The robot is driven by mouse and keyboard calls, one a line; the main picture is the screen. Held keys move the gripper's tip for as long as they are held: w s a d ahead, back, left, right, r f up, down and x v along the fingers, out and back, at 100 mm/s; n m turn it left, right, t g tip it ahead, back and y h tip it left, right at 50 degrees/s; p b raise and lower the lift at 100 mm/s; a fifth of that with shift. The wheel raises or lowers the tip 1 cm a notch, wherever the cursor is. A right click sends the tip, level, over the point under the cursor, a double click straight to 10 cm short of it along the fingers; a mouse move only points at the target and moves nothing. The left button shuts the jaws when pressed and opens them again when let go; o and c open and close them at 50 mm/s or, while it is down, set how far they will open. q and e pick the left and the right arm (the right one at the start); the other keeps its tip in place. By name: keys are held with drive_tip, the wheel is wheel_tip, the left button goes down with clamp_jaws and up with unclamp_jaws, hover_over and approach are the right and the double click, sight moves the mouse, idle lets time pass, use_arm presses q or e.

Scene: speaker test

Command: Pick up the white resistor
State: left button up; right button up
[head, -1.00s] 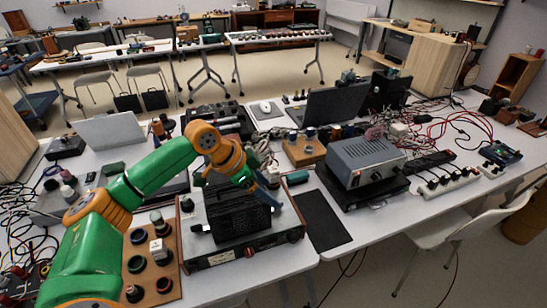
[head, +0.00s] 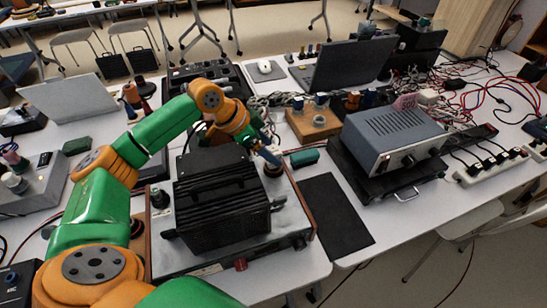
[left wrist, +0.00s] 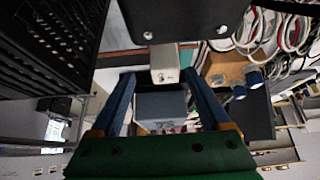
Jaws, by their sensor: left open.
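My left gripper (head: 268,157) is open, at the back right of a black finned box (head: 222,205) on a wood-sided instrument (head: 285,238). In the left wrist view its two blue fingers (left wrist: 160,78) stand apart. A small whitish block (left wrist: 164,62) shows between and just beyond the fingertips. It may be the white resistor, but I cannot be sure. I cannot tell whether the fingers touch it. No white resistor is clear in the head view, where my left arm covers part of the table. My right gripper is not in view.
A grey power supply (head: 385,138) stands right of a black mat (head: 335,212). A small green box (head: 304,157) and a wooden block with knobs (head: 312,123) are near the gripper. A laptop (head: 347,65) stands behind. Cables tangle at the right.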

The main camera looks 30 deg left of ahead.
sight(280, 158)
use_arm(q)
drive_tip(key=x, duration=0.6)
drive_tip(key=shift+w+a+f+p, duration=0.15)
drive_tip(key=shift+a+p, duration=0.15)
drive_tip(key=shift+p, duration=0.1)
clamp_jaws()
